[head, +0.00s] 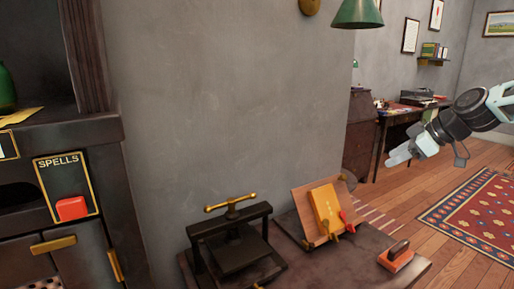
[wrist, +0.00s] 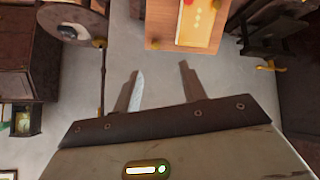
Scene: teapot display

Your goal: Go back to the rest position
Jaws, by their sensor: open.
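My gripper (head: 395,159) is held out in the air at the right of the head view, pointing left and slightly down. Its two fingers stand apart in the wrist view (wrist: 161,82), with nothing between them. It touches nothing that I can see. The low dark table (head: 350,262) lies below and to its left, with clear air between.
On the table are a black press (head: 232,250) with a brass handle, a wooden stand (head: 312,237) bearing a yellow book (head: 325,208), and a red-based stamp (head: 396,256). A green lamp (head: 357,14) hangs above. A patterned rug (head: 478,215) covers open floor at right.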

